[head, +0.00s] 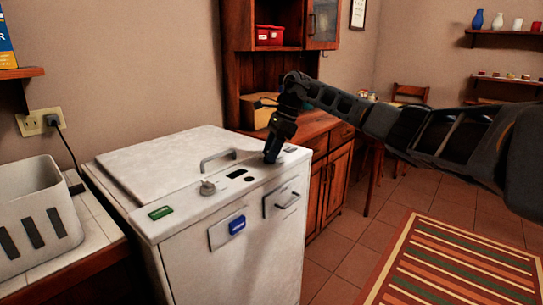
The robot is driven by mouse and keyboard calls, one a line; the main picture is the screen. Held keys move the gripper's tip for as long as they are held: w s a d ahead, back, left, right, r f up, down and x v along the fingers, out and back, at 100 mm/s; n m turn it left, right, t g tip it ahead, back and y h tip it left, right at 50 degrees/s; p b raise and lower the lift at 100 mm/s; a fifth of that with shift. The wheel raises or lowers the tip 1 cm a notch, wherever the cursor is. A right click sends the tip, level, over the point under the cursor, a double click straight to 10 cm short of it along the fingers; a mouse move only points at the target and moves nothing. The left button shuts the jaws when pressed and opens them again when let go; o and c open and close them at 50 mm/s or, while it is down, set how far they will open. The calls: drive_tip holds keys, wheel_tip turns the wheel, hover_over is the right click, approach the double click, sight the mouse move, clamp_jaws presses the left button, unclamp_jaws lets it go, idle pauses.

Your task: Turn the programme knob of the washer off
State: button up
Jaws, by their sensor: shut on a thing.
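The white washer (215,215) stands at the middle left, with its controls along the front of its top. My gripper (271,158) points down at the right part of this control strip. It is shut on what seems to be the programme knob, which the fingers hide. The knob's setting cannot be seen. A separate grey round knob (207,188) stands uncovered farther left on the strip. A small dark display (236,173) and a dark round spot (249,180) lie between that knob and my gripper.
A lid handle (218,159) rises from the washer's top behind the controls. A grey slotted basket (32,218) stands on the tiled counter at left. A wooden cabinet (330,165) stands close behind my gripper. The floor by the striped rug (455,265) is open.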

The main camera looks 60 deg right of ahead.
drive_tip(key=n, duration=0.2)
drive_tip(key=n+g+b, duration=0.1)
drive_tip(key=n, duration=0.1)
drive_tip(key=n+g+y+b, duration=0.1)
drive_tip(key=n, duration=0.1)
drive_tip(key=shift+w+d+r+n, duration=0.1)
drive_tip(key=shift+w+n, duration=0.15)
drive_tip(key=shift+n, duration=0.05)
idle(0.4)
drive_tip(key=o, duration=1)
drive_tip(key=v, duration=0.7)
drive_tip(key=shift+d+r, duration=0.2)
drive_tip(key=shift+r, duration=0.1)
